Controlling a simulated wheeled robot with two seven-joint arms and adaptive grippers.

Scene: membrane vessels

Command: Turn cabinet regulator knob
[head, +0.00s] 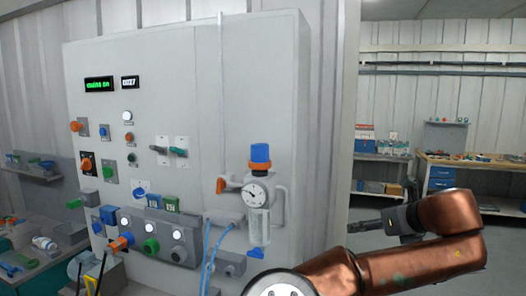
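The regulator (263,190) is mounted on the right part of the grey cabinet (190,80) front. Its blue knob (260,152) sits on top, with an orange band under it. Below are a round white gauge (254,194) and a clear bowl (258,224). A small orange handle (221,186) sticks out at its left. My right gripper (358,226) is to the right of the cabinet, well apart from the knob and lower than it. Its small dark fingers point left; whether they are open or shut is unclear. My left gripper is not in view.
Blue hoses (211,254) hang below the regulator. Several buttons, connectors and switches cover the cabinet's left part. A workbench (461,164) and shelf (377,183) stand against the far wall. A cluttered bench (60,236) is at lower left. The space right of the regulator looks free.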

